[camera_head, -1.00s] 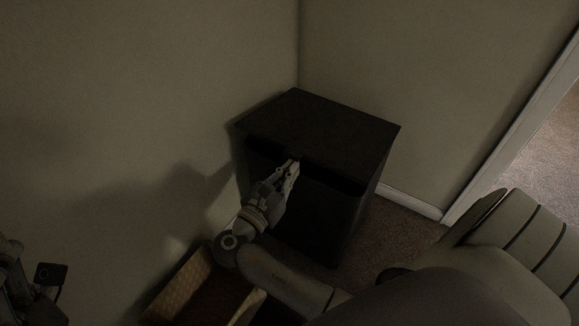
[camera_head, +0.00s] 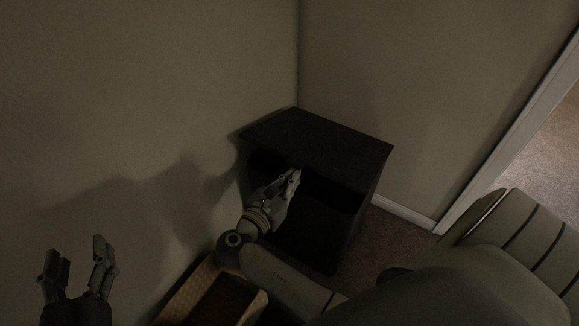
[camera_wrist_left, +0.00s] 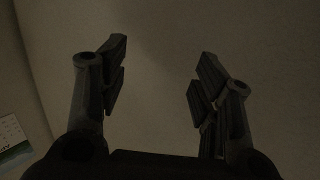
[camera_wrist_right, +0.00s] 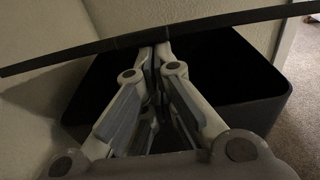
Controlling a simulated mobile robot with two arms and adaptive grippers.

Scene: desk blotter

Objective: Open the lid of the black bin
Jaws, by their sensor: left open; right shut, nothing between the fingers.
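The black bin (camera_head: 308,238) stands in the corner of the room. Its flat black lid (camera_head: 320,140) is raised at the front, with a dark gap between lid and bin. My right gripper (camera_head: 296,173) is shut and empty, its fingertips at the lid's front edge. In the right wrist view the fingertips (camera_wrist_right: 155,55) meet the lid (camera_wrist_right: 215,24), seen edge-on above the bin's open rim (camera_wrist_right: 270,98). Whether they press from below is hard to tell. My left gripper (camera_head: 79,260) is open and empty, away from the bin at lower left.
Walls close in behind and left of the bin. Carpet (camera_head: 405,230) is clear to its right, towards a doorway (camera_head: 545,155).

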